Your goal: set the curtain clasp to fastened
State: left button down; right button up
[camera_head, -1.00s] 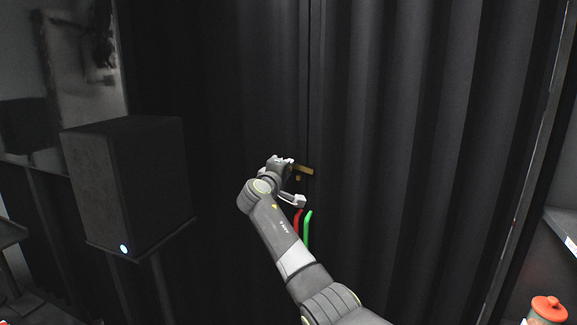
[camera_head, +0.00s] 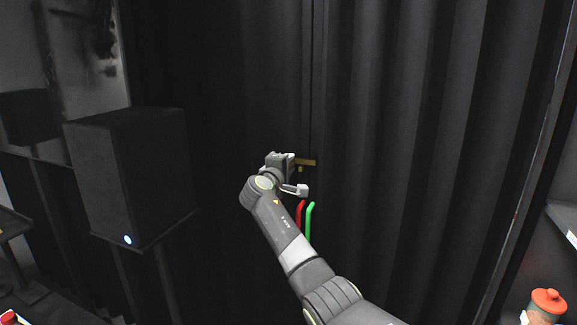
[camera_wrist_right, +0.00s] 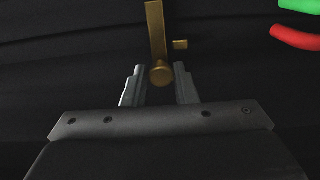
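The brass curtain clasp (camera_head: 306,162) is on the dark curtain near the seam, just right of my right gripper (camera_head: 286,160) in the head view. In the right wrist view the clasp is a brass bar (camera_wrist_right: 155,30) with a round knob (camera_wrist_right: 161,75) at its near end. A small brass piece (camera_wrist_right: 180,44) sits beside the bar. My right gripper (camera_wrist_right: 161,88) is open, one finger on each side of the knob, with visible gaps between them. My left gripper is not in view.
A red hooked strip (camera_head: 299,212) and a green one (camera_head: 309,218) hang below the clasp. A black speaker (camera_head: 130,175) on a stand is at left. A jar with an orange lid (camera_head: 547,301) is at lower right.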

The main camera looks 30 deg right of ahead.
jog(key=o, duration=0.4)
jog(key=shift+c, duration=0.2)
jog(key=b+v, duration=0.6)
jog(key=v, duration=1.1)
jog(key=shift+s+a, duration=0.2)
